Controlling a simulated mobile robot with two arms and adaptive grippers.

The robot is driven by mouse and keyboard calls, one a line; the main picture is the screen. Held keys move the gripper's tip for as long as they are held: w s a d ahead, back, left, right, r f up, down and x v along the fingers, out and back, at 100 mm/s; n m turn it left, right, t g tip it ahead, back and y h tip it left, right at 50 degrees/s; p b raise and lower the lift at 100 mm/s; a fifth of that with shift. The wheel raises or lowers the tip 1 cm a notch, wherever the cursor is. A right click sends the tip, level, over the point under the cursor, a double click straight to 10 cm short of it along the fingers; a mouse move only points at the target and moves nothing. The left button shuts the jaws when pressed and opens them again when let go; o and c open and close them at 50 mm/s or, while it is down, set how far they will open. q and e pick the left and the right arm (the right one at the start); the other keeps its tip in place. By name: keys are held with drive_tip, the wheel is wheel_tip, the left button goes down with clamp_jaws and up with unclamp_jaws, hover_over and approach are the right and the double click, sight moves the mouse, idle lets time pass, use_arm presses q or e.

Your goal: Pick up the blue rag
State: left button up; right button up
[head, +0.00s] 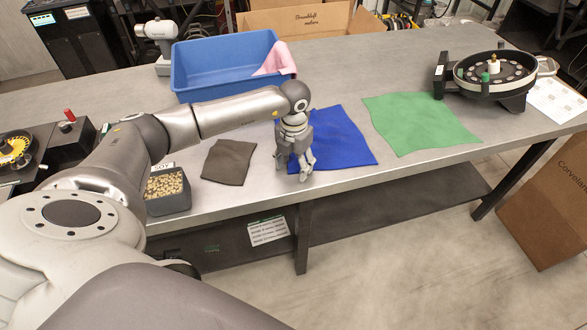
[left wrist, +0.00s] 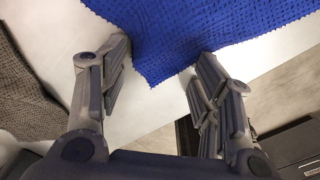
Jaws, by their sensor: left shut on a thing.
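The blue rag (head: 342,140) lies spread on the grey table near its front edge. My left gripper (head: 292,170) is at the rag's left front corner, pointing down. Most of the rag still looks flat on the table. My right gripper is not in view.
A dark grey-brown rag (head: 229,162) lies left of the gripper, and a green rag (head: 408,122) lies to the right. A blue bin (head: 205,85) with a pink cloth (head: 275,60) stands behind. A seed box (head: 168,204) and a round seed meter (head: 495,78) are also on the table (head: 350,75).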

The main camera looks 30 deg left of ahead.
use_arm(q)
drive_tip(key=shift+s+f, duration=0.25)
drive_tip(key=shift+s, duration=0.05)
drive_tip(key=c, duration=1.1)
clamp_jaws()
wheel_tip(320, 180, up, 12)
drive_tip(key=p, duration=0.7)
drive_tip(key=shift+w+p, duration=0.25)
drive_tip(key=shift+p, duration=0.15)
drive_tip(key=shift+a+r, duration=0.1)
